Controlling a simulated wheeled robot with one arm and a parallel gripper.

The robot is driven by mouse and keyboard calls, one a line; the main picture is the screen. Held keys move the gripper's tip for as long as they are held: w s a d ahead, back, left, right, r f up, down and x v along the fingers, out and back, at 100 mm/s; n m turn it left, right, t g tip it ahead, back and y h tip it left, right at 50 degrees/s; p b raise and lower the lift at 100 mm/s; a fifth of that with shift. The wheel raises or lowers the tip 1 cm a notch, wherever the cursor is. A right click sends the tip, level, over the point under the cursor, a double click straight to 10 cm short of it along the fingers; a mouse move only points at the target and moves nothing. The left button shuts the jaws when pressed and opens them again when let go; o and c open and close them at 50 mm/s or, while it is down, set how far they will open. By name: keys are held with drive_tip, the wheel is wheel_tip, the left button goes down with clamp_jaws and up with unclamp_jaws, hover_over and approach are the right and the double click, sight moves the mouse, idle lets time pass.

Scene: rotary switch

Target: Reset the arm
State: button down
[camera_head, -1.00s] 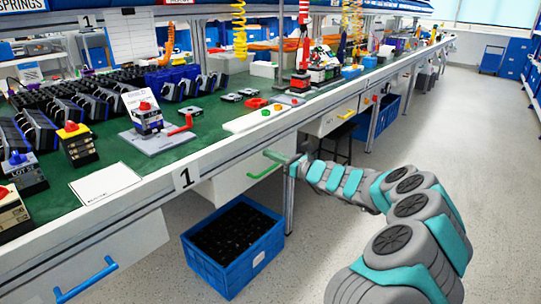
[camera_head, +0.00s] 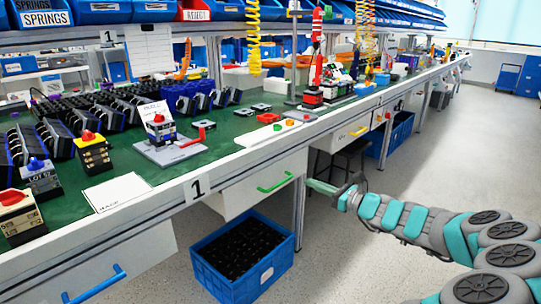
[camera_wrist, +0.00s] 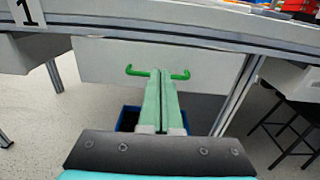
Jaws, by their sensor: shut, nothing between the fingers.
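My gripper (camera_head: 318,185) is shut and empty, in the open space before the bench front, just right of the drawer with the green handle (camera_head: 275,184). In the wrist view its two green fingers (camera_wrist: 161,75) lie together and point at the drawer front (camera_wrist: 110,62). They cover the middle of the green handle, whose two ends (camera_wrist: 135,70) show on either side. My grey and teal arm reaches in from the lower right in the head view. The rotary switch (camera_head: 158,126) stands on a grey base on the bench, with a red knob on top and a red handle beside it.
A blue crate of dark parts (camera_head: 241,258) stands on the floor under the drawer. A bench leg (camera_head: 299,205) and a stool (camera_head: 345,160) are close to my gripper. The floor aisle (camera_head: 420,170) to the right is clear.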

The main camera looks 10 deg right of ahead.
drive_tip(key=s+a+r+n+g+y, duration=0.1)
drive_tip(key=s+a+r+n+g, duration=0.15)
drive_tip(key=a, duration=0.25)
drive_tip(key=s+a+r+n+g+y, duration=0.1)
drive_tip(key=s+a+r+n, duration=0.1)
drive_tip(key=a+n, duration=0.3)
drive_tip(key=s+a+n+g, duration=0.8)
drive_tip(key=s+a+n, duration=0.2)
drive_tip(key=s+a, duration=0.55)
drive_tip(key=s+d+f+n+g+h, duration=0.1)
drive_tip(key=s+f+n+g+h, duration=0.15)
drive_tip(key=s, duration=0.55)
drive_tip(key=s+d+f+n+g+h, duration=0.1)
drive_tip(key=s+f+n+h, duration=0.3)
drive_tip(key=s, duration=0.4)
drive_tip(key=s+d+f+n+h, duration=0.4)
drive_tip(key=s+d+h, duration=0.3)
drive_tip(key=s+d, duration=0.5)
drive_tip(key=shift+s+d+g, duration=0.2)
drive_tip(key=shift+d+g, duration=0.2)
drive_tip(key=shift+d, duration=0.1)
